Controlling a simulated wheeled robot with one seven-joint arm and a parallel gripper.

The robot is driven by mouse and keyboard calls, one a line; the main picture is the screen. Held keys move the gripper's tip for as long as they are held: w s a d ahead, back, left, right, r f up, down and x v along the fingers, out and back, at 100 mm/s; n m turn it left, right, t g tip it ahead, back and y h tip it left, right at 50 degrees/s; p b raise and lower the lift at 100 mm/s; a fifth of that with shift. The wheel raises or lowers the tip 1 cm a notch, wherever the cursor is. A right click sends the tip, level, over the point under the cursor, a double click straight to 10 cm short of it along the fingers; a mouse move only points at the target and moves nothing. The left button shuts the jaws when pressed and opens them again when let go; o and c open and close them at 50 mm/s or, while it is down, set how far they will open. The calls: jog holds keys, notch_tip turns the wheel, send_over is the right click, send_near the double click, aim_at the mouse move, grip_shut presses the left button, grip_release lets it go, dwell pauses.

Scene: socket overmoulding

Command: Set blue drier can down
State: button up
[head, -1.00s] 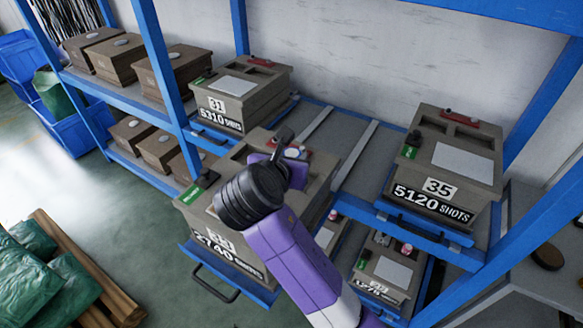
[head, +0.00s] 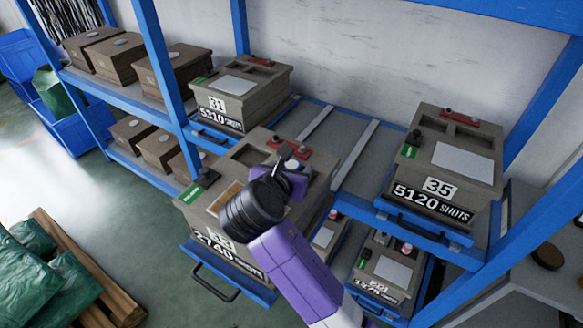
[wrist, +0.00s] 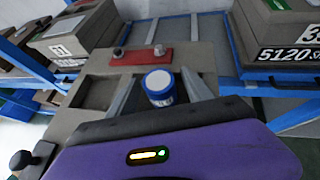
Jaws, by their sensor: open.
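The blue drier can (wrist: 160,88), with a pale round lid, stands upright in the wrist view on the top of the brown mould box numbered 33 (head: 218,236). My gripper (wrist: 164,78) is open, with one grey finger on each side of the can. I cannot tell whether either finger touches it.
A red bar (wrist: 142,56) with knobs lies behind the can on the box. Box 31 (head: 240,95) stands to the left and box 35 (head: 445,170) to the right. Blue rack posts (head: 161,62) rise nearby. Bare shelf rails (head: 352,155) lie between the boxes.

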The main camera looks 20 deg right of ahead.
jog(key=v, duration=1.2)
jog(key=shift+s, duration=0.1)
